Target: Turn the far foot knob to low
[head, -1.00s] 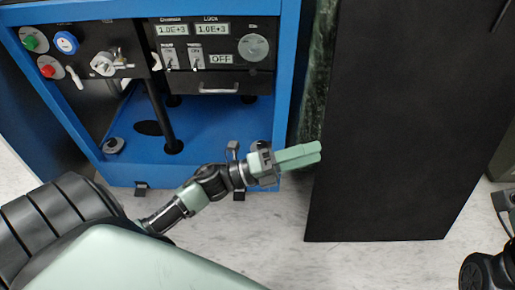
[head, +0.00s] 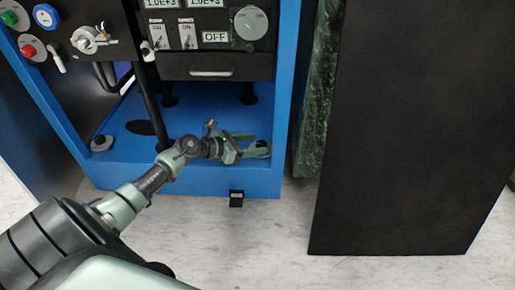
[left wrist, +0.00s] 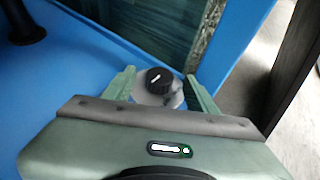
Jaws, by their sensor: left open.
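A foot knob (head: 262,145) sits on the blue base at its right front corner, partly hidden by my gripper in the head view. In the left wrist view the knob (left wrist: 158,80) is black and round with a white pointer line, on a pale round mount. My left gripper (head: 255,146) is open, with one green finger on each side of the knob. In the left wrist view the open fingers (left wrist: 158,86) flank the knob, with a visible gap on both sides. A second foot knob (head: 101,142) sits at the left of the base. My right gripper is out of view.
The blue cabinet frame (head: 287,80) has an upright post just right of the knob. A black control panel (head: 215,65) with switches is above. A large black panel (head: 420,130) stands at the right.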

